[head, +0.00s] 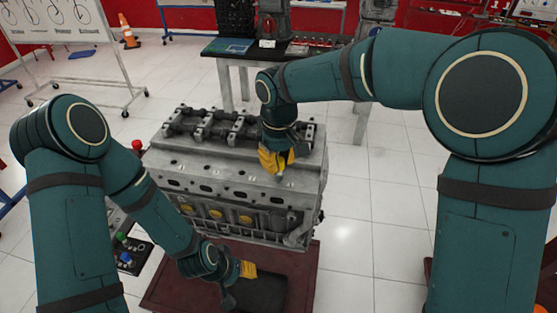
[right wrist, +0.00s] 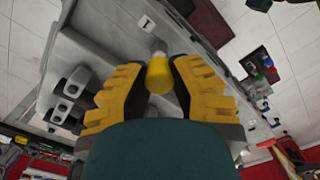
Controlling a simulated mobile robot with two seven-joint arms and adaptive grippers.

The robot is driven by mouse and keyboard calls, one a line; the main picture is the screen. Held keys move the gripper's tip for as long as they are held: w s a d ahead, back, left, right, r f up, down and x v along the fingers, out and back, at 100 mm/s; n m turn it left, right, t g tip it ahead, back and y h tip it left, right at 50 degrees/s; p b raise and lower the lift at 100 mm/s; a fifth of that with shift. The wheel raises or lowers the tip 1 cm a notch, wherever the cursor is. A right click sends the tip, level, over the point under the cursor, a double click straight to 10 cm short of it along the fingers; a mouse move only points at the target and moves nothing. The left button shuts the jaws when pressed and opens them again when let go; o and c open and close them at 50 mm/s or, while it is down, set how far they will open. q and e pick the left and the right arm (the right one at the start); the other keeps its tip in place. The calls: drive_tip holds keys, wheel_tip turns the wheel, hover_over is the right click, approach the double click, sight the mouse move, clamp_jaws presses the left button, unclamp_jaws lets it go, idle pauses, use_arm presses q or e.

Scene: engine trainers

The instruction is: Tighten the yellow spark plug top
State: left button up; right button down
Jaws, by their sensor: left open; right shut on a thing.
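The grey engine block (head: 235,205) stands in the middle of the head view. My right gripper (head: 277,165) is above its near top edge, pointing down. In the right wrist view, the yellow spark plug top (right wrist: 159,76) sits between the two yellow fingers, which are shut on it. A pale metal stem shows at its far end, by the engine surface. In the head view the gripper hides the plug top. My left gripper (head: 248,270) is low in front of the engine, over a dark pad, open and away from the plug top.
A control box (head: 128,252) with coloured knobs is left of the engine. The engine stands on a dark red base (head: 302,285). A workbench (head: 235,55) is behind, and a whiteboard (head: 60,25) at back left. White floor to the right is clear.

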sight(280, 159)
drive_tip(key=m, duration=0.5)
drive_tip(key=shift+m, duration=0.3)
drive_tip(key=m, duration=0.5)
drive_tip(key=shift+d, duration=0.1)
drive_tip(key=shift+m, duration=0.3)
drive_tip(key=c, duration=0.8)
unclamp_jaws()
drive_tip(key=shift+o, duration=0.2)
drive_tip(key=shift+r, duration=0.1)
wheel_tip(280, 159, up, 12)
